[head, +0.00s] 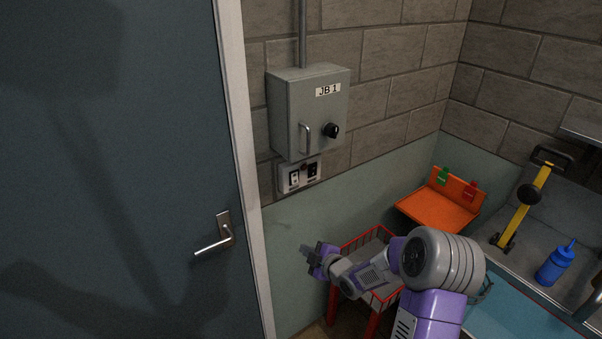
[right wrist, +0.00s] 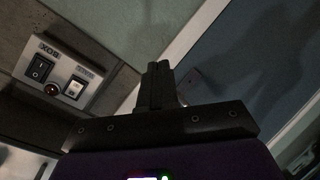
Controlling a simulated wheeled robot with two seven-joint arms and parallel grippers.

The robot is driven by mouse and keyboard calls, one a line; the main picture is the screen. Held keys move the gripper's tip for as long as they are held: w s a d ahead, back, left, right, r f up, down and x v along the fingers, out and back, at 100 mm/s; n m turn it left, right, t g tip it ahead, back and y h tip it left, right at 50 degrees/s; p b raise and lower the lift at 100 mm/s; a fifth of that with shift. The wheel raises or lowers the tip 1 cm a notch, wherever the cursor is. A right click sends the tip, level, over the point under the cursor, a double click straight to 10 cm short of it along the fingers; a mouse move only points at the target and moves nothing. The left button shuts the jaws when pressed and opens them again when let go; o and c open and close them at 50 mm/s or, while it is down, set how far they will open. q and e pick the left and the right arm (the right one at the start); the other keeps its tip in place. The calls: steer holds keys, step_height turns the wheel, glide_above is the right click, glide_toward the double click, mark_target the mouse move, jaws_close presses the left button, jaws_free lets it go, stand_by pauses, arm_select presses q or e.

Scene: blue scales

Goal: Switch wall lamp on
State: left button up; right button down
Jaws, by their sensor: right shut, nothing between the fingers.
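A switch panel (head: 303,174) is on the wall just below a grey box. It has a white rocker (head: 294,179) on the left and a black rocker (head: 312,170) on the right. No lamp shows. My left gripper is out of view.
The grey box marked "JB 1" (head: 308,112) sticks out above the panel. A blue door (head: 120,170) with a lever handle (head: 214,246) is at left. A red-edged basket (head: 368,238) stands by my right arm; an orange shelf (head: 436,210) is further right.

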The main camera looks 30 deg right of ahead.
mark_target(295, 182)
arm_select(q)
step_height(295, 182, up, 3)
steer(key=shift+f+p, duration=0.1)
steer(key=shift+p, duration=0.75)
arm_select(e)
steer(key=d+r+n+t, duration=0.1)
steer(key=d+r+n, duration=0.2)
steer(key=r, duration=0.4)
steer(key=d+r+n+t, duration=0.1)
steer(key=d+r+n, duration=0.2)
steer(key=r, duration=0.4)
steer(key=shift+s+d+r+n+t, duration=0.3)
steer(key=shift+r+n+t, duration=0.1)
steer(key=shift+n, duration=0.1)
steer(key=shift+w, duration=0.15)
arm_select(q)
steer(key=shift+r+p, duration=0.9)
steer(key=shift+p, duration=0.05)
arm_select(e)
steer(key=w, duration=0.4)
steer(key=w+f, duration=0.1)
steer(key=w, duration=0.4)
steer(key=w+a, duration=0.1)
steer(key=w, duration=0.3)
steer(key=shift+w+f, duration=0.4)
